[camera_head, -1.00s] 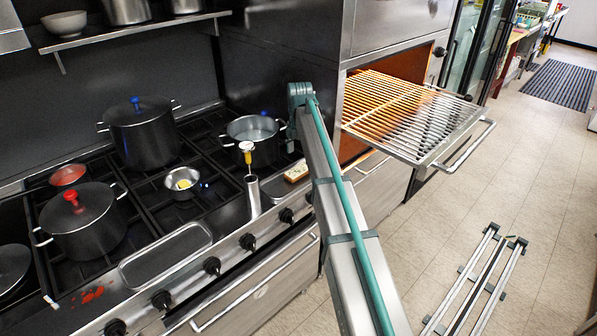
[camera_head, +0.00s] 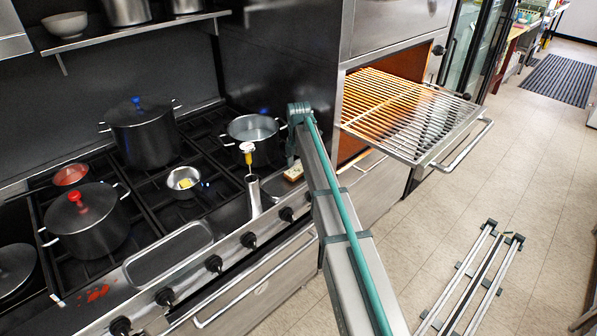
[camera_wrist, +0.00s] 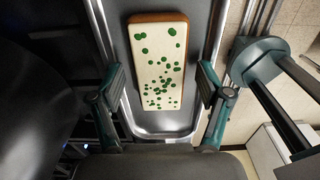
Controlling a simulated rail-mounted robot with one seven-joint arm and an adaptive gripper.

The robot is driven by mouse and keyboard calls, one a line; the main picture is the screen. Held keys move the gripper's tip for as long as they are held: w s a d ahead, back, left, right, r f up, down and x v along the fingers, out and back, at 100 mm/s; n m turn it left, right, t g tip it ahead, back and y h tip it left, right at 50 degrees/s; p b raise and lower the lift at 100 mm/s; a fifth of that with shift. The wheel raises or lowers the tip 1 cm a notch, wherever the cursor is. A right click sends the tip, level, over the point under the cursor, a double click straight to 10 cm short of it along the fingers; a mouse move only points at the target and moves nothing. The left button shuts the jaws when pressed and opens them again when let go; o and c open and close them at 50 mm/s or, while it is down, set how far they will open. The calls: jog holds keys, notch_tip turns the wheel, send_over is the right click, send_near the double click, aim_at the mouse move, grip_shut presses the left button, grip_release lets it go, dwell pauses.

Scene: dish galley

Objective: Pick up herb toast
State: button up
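The herb toast (camera_wrist: 158,62) is a pale rectangular slab with a brown edge and green flecks. It lies flat on a grey metal surface with a raised rim (camera_wrist: 180,134) in the wrist view. In the head view, the toast (camera_head: 294,172) shows at the right front of the stove, partly covered by my arm. My gripper (camera_wrist: 160,82) is open in the wrist view, one finger to either side of the toast's lower part in the picture. Nothing is held. The height of the fingers above the toast is hard to tell. The head view hides my gripper behind my arm.
A steel cylinder (camera_head: 254,196) with a yellow-handled tool stands left of the toast. A small pan (camera_head: 184,182), an open pot (camera_head: 253,130) and lidded pots (camera_head: 141,133) occupy the stove. An oven rack (camera_head: 415,120) juts out at right.

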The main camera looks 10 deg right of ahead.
jog(key=c, duration=1)
jog(key=shift+c, duration=0.2)
jog(key=shift+r, duration=0.2)
